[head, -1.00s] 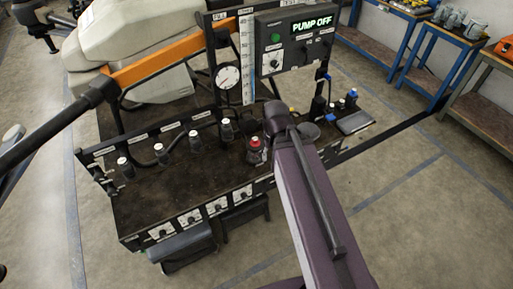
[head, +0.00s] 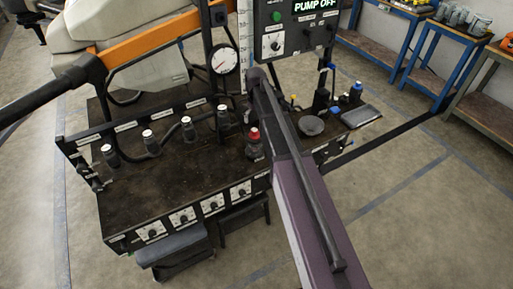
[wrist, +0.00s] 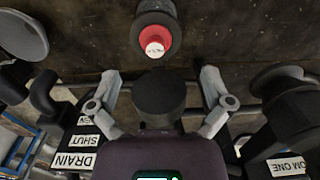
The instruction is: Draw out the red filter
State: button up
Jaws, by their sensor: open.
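The red filter (head: 254,134) stands upright on the dark bench in the head view, with a red cap and a dark body, just left of my arm. In the wrist view the red filter (wrist: 155,40) is seen from its cap end, with a white label on it, ahead of my fingertips. My gripper (wrist: 160,82) is open, its fingers spread and apart from the filter. A dark round-topped piece (wrist: 158,97) shows between the fingers; I cannot tell what it belongs to. In the head view my arm hides the gripper.
Several white-capped dark fittings (head: 148,136) line the bench's back left. A dial gauge (head: 224,60) and the "PUMP OFF" panel (head: 291,31) rise behind. A round dark cup (head: 311,126) stands right of my arm. The "DRAIN SHUT" label (wrist: 78,150) shows in the wrist view.

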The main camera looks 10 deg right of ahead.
aim_at(254, 129)
jog(key=w, duration=0.1)
jog(key=w+f, duration=0.1)
jog(key=w+f+b, duration=0.1)
jog(key=shift+w, duration=0.35)
jog(key=shift+r, duration=0.1)
notch_tip(254, 129, down, 9)
jog(key=b, duration=0.9)
dwell(1.4)
jog(key=shift+s, duration=0.1)
grip_shut()
jog(key=shift+r+p, duration=0.2)
jog(key=shift+p, duration=0.1)
jog(key=shift+r+p, duration=0.45)
jog(key=shift+r, duration=0.05)
